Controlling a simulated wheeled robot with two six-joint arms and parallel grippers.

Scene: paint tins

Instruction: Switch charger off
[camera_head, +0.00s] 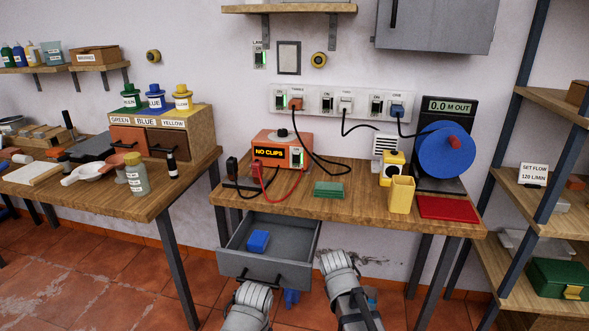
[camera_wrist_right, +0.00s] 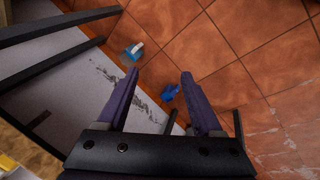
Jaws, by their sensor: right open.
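The charger (camera_head: 277,150) is an orange-red box on the wooden bench, with a black knob on top and a display reading "NO CLIPS". A rocker switch (camera_head: 297,157) lit green sits at the right of its front. A black clamp (camera_head: 232,168) and a red clamp (camera_head: 257,172) stand at its left, with black and red leads. The wall socket strip (camera_head: 333,103) has several switches and plugs with cables. My right gripper (camera_wrist_right: 158,78) is open and empty over the floor. Both my arms show low in the head view, below the bench; my left gripper does not show.
An open grey drawer (camera_head: 268,262) holding a blue block (camera_head: 258,241) juts out below the charger. A green pad (camera_head: 328,189), yellow cup (camera_head: 401,194) and red mat (camera_head: 447,207) lie on the bench. A blue reel (camera_head: 440,152) stands at right. Bench front between pad and cup is clear.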

